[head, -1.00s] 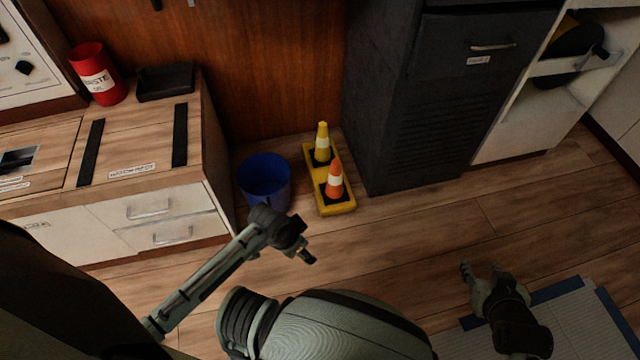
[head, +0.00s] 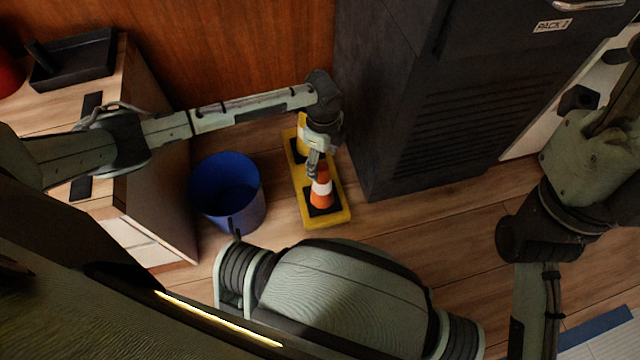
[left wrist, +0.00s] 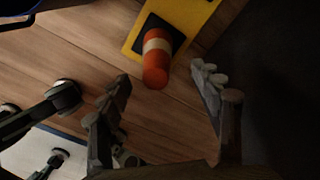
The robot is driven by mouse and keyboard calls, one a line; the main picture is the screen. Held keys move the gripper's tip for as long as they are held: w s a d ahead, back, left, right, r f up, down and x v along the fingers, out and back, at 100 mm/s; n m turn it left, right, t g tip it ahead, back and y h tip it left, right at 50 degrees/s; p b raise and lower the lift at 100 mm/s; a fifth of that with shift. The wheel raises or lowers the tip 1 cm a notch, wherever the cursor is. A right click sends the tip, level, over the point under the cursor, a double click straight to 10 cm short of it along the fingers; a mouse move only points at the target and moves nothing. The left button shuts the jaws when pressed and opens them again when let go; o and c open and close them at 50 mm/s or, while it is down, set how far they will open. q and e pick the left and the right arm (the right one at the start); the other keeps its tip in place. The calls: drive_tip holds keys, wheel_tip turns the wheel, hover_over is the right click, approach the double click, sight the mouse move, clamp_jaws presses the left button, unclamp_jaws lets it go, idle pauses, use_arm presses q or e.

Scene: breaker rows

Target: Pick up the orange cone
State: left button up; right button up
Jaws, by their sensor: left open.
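The orange cone (head: 321,188) with a white band stands on a black base on the front part of a yellow tray (head: 312,222) on the floor. My left gripper (head: 315,168) reaches down at the cone's top in the head view. In the left wrist view the cone (left wrist: 156,66) points towards the space between the open fingers of my left gripper (left wrist: 160,105), with its tip nearest the camera. The fingers look apart from the cone. A yellow cone (head: 300,148) stands behind it, mostly hidden by my left gripper. My right gripper is out of view.
A blue bin (head: 228,190) stands left of the yellow tray. A dark cabinet (head: 420,120) stands close on the right, and a wooden wall (head: 230,50) is behind. A wooden counter is at the left. Floor in front of the cabinet is clear.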

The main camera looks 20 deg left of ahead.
sight(323, 176)
use_arm(q)
drive_tip(key=f+b, duration=0.1)
drive_tip(key=f, duration=0.1)
drive_tip(key=f+b, duration=0.1)
drive_tip(key=f, duration=0.1)
drive_tip(key=f+b, duration=0.1)
drive_tip(key=f, duration=0.2)
drive_tip(key=shift+s+d, duration=0.1)
drive_tip(key=shift+s, duration=0.2)
drive_tip(key=shift+r, duration=0.1)
clamp_jaws()
